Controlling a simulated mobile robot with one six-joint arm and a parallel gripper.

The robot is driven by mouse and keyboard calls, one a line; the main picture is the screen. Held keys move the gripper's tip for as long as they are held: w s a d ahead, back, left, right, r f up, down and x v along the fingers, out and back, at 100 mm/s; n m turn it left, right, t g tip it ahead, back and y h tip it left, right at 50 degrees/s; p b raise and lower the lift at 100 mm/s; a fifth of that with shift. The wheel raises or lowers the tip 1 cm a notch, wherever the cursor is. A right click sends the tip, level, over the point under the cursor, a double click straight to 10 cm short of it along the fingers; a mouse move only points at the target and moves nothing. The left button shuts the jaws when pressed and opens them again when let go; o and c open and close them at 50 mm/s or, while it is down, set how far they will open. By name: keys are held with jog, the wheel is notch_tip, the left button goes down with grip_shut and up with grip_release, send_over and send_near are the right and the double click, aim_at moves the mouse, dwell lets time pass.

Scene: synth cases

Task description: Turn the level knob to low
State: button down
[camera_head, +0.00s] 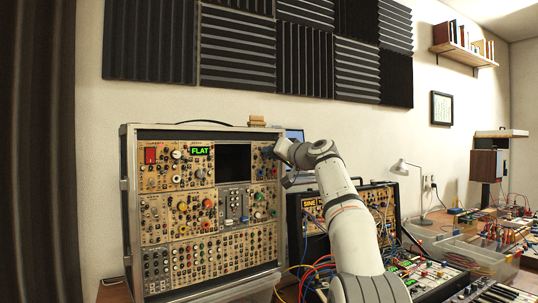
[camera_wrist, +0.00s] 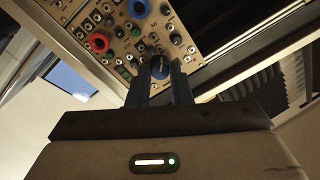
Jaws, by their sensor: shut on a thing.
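In the head view my gripper (camera_head: 270,153) is at the upper right panel of the synth case (camera_head: 131,190), and the arm covers the held knob.
A blue knob (camera_wrist: 138,8) and red knobs (camera_wrist: 98,43) sit close to the held one. A second synth case (camera_head: 293,215) with patch cables stands right of the tall case. A desk lamp (camera_head: 405,168) and more gear stand farther right.

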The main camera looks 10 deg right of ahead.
jog(key=c, duration=1.3)
grip_release()
jog(key=shift+a, duration=0.1)
jog(key=b+v, duration=0.3)
jog(key=v, duration=0.4)
jog(key=shift+s+d, duration=0.25)
jog(key=shift+s, duration=0.1)
jog(key=s+a+f+g+h+p, duration=0.2)
jog(key=s+a+f+g+p, duration=0.1)
jog(key=s+f+g+p, duration=0.25)
jog(key=s+a+f+g+h+p, duration=0.2)
jog(key=s+a+f+p, duration=0.25)
jog(key=s+p, duration=0.35)
jog(key=s+f+g+h+p, duration=0.1)
jog(key=s+f+g+p, duration=0.1)
jog(key=s+f, duration=0.3)
jog(key=s+d+f+g+h+p, duration=0.1)
jog(key=s+f+p, duration=0.3)
jog(key=s, duration=1)
jog(key=s+d+f+g+h+p, duration=0.1)
jog(key=s+f+g+h+p, duration=0.1)
jog(key=s+f, duration=0.4)
jog(key=s+g+p, duration=0.1)
jog(key=s+p, duration=0.1)
jog(key=s, duration=0.2)
jog(key=shift+d+f+n, duration=0.25)
jog(key=shift+f+n, duration=0.05)
jog(key=shift+n, duration=0.1)
